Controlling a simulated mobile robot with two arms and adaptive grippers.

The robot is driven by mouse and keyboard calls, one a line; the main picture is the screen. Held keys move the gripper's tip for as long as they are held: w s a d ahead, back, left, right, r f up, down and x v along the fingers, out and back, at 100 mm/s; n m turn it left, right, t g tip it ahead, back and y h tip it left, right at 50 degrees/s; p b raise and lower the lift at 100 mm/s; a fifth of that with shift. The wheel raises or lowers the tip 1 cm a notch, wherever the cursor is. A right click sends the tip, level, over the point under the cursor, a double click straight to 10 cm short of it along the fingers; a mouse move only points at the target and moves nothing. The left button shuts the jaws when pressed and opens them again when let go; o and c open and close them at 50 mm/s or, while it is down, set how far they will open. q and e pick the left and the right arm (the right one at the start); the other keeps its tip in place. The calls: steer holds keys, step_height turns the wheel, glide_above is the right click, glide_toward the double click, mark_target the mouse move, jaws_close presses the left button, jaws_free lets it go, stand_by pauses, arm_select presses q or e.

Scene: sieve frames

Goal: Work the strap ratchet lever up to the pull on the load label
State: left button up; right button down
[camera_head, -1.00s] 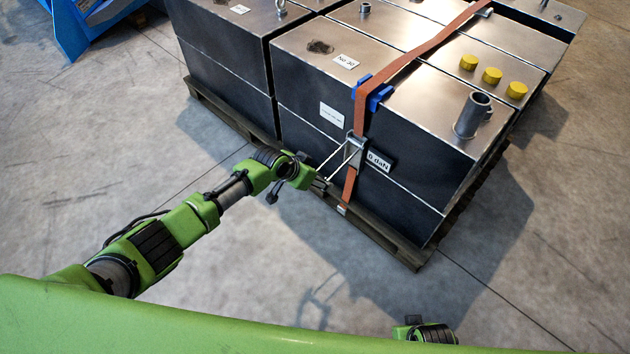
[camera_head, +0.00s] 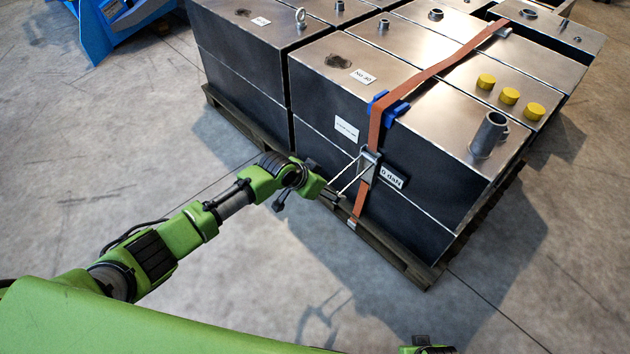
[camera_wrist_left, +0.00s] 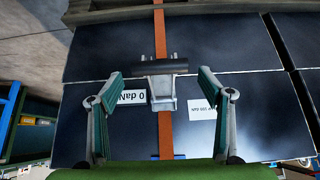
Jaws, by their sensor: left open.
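An orange strap (camera_head: 420,80) runs over the dark metal tanks and down the front face. Its metal ratchet (camera_head: 369,165) sits on that face; in the wrist view the ratchet (camera_wrist_left: 163,92) has a dark crossbar, seemingly its lever. A white label (camera_head: 346,128) has small text, upside down in the wrist view (camera_wrist_left: 201,109) and ending in "daN". My left gripper (camera_head: 352,177) is open, its fingers either side of the ratchet; contact cannot be told.
The tanks stand on a wooden pallet (camera_head: 395,252). Blue edge protectors (camera_head: 391,107), yellow caps (camera_head: 509,96) and an upright pipe (camera_head: 489,134) are on top. A blue frame (camera_head: 115,28) stands at back left. The concrete floor in front is clear.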

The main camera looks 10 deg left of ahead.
arm_select(q)
steer(key=v, duration=0.8)
steer(key=shift+r, duration=0.4)
steer(key=shift+s, duration=0.1)
